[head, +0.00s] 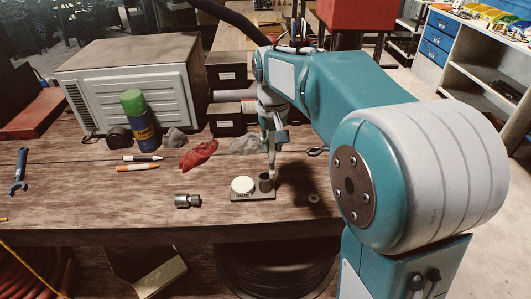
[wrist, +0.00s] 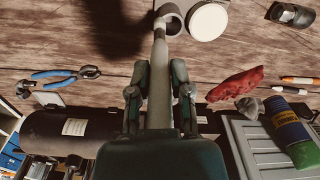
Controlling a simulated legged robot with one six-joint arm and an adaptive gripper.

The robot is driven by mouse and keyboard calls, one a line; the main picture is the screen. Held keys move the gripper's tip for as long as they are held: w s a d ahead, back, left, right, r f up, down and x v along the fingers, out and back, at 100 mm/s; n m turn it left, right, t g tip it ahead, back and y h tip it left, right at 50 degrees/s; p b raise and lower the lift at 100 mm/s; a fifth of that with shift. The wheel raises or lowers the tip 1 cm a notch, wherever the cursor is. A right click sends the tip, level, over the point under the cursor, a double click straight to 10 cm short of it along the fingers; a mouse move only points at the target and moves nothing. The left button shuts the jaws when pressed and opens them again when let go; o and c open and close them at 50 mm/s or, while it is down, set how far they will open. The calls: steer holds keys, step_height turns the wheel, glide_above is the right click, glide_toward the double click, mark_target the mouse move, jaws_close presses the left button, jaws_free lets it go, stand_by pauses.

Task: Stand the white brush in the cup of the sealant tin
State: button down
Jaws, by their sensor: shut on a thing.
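My gripper (head: 271,138) is shut on the white brush (wrist: 159,55), which points down from the fingers. In the wrist view its far end overlaps the near left rim of the grey cup (wrist: 172,22). In the head view the brush ends close behind the cup (head: 265,183); I cannot tell whether the tip is inside. The cup stands beside the white-topped sealant tin (head: 243,185) on a small labelled base (head: 250,197). The tin also shows in the wrist view (wrist: 208,20).
A metal fitting (head: 187,201) lies left of the base. A red rag (head: 199,154), two markers (head: 138,168), a green-capped can (head: 140,122) and dark bins (head: 226,120) lie behind. Blue-handled pliers (wrist: 62,75) lie to one side. The table's front strip is mostly clear.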

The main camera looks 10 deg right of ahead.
steer(key=a+f, duration=0.1)
steer(key=s+a+f, duration=0.1)
steer(key=f, duration=0.1)
steer(key=shift+a+f, duration=0.25)
steer(key=shift+f, duration=0.05)
steer(key=c, duration=0.6)
jaws_free()
steer(key=shift+w, duration=0.1)
steer(key=shift+d, duration=0.1)
step_height(320, 180, up, 12)
steer(key=s+f+t, duration=0.1)
steer(key=s+f, duration=0.1)
steer(key=s, duration=0.5)
steer(key=s+f+t, duration=0.2)
steer(key=s+f, duration=0.1)
steer(key=s, duration=0.5)
steer(key=s+f+t, duration=0.2)
steer(key=s+f, duration=0.1)
steer(key=s, duration=0.4)
steer(key=shift+s+d+f, duration=0.15)
steer(key=shift+d+f, duration=0.05)
steer(key=shift+d, duration=0.1)
